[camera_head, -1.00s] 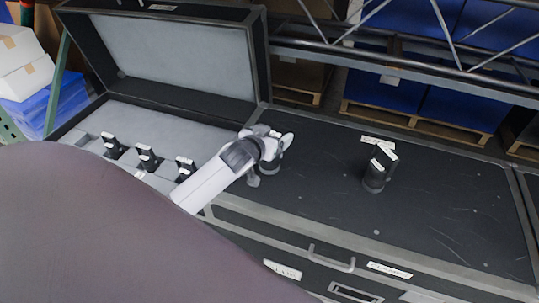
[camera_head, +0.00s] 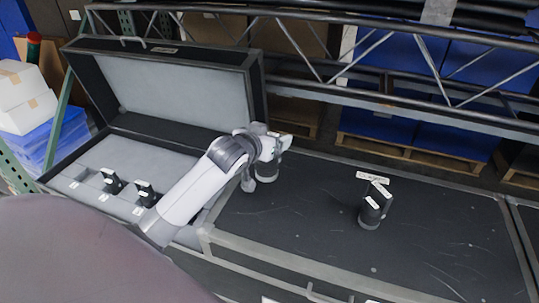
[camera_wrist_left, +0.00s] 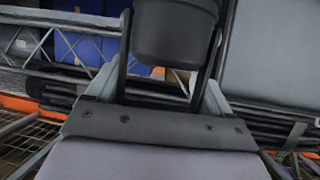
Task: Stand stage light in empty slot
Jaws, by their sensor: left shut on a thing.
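My left gripper (camera_head: 268,152) is shut on a dark, cylindrical stage light (camera_head: 267,172), near the right end of the open case (camera_head: 110,128). In the left wrist view the light's dark round body (camera_wrist_left: 175,35) sits between the two fingers. Another stage light (camera_head: 370,214) stands on the black case top to the right. Two more lights, one to the left (camera_head: 112,182) and one nearer my arm (camera_head: 146,194), stand in the grey foam. A recess that looks like an empty slot (camera_head: 82,174) lies at the foam's left end. My arm hides the foam's right part. My right gripper is out of view.
The case's raised lid (camera_head: 180,85) stands behind the foam. A metal truss (camera_head: 340,75) runs across the back. White labels lie along the foam's front. The black top (camera_head: 300,205) between the held light and the standing light is clear.

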